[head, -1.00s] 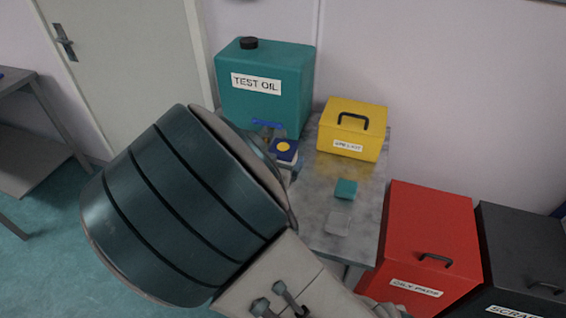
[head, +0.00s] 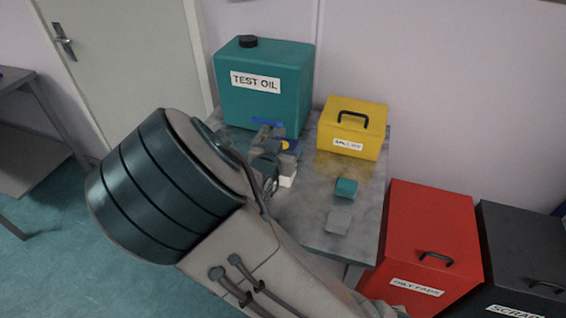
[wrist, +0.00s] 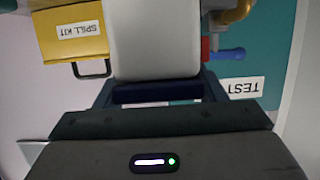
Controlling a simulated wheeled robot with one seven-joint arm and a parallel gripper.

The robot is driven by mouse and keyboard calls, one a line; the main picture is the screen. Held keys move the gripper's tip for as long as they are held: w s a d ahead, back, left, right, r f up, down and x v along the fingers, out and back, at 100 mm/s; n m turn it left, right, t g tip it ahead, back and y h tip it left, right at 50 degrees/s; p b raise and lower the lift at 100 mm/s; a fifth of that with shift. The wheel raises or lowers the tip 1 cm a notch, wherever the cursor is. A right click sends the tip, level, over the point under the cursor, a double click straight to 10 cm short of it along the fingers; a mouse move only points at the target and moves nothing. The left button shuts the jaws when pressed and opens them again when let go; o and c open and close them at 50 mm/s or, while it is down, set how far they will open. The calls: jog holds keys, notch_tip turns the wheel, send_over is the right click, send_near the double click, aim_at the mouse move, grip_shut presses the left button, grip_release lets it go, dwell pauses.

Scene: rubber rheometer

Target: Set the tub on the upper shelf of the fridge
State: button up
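Finger contact is not clear. No fridge is seen.
The TEST OIL can (head: 265,88) stands close behind the tub. A yellow spill kit box (head: 352,128), a teal block (head: 346,188) and a flat grey square (head: 339,221) are on the table (head: 310,225). Red (head: 430,235) and black (head: 525,250) bins stand at right.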

jog(key=c, duration=0.9)
